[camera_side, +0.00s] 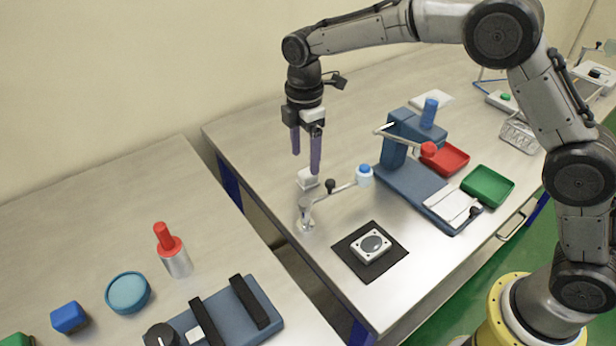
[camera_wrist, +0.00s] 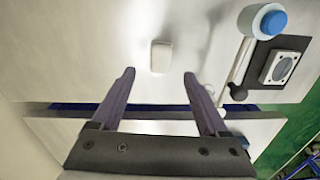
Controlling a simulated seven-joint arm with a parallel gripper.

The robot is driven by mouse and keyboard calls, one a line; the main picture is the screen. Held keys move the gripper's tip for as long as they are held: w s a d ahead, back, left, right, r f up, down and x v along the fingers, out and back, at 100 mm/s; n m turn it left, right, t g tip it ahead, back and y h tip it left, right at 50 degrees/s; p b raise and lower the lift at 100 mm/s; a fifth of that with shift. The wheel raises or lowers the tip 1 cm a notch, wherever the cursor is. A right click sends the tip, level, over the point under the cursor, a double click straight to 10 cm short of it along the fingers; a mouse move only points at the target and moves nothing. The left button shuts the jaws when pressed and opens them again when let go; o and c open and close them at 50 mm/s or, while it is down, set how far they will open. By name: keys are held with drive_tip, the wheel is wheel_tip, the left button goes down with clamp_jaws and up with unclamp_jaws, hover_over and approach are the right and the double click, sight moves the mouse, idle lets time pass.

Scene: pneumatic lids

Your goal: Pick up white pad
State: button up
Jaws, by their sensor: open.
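The white pad (camera_side: 308,179) is a small white block standing on the metal table, below my gripper. In the wrist view the white pad (camera_wrist: 161,56) lies beyond the fingertips, roughly in line with the gap between them. My gripper (camera_side: 306,163) hangs pointing down above the table, with its purple fingers apart and nothing between them. In the wrist view my gripper (camera_wrist: 159,75) shows both fingers spread wide. The fingers do not touch the pad.
A metal swing arm with a blue-and-white head (camera_side: 365,175) stands close to the pad's right. A black mat (camera_side: 347,252) bears a square fixture (camera_side: 371,246). A blue press (camera_side: 411,185), red tray (camera_side: 452,160) and green tray (camera_side: 487,187) are further right. A gap separates the tables.

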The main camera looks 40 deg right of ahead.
sight(308, 172)
drive_tip(key=shift+s+d+f, duration=0.1)
drive_tip(key=shift+d+f, duration=0.1)
drive_tip(key=shift+f, duration=1.25)
drive_tip(key=shift+d+f, duration=0.15)
drive_tip(key=shift+f, duration=1.3)
clamp_jaws()
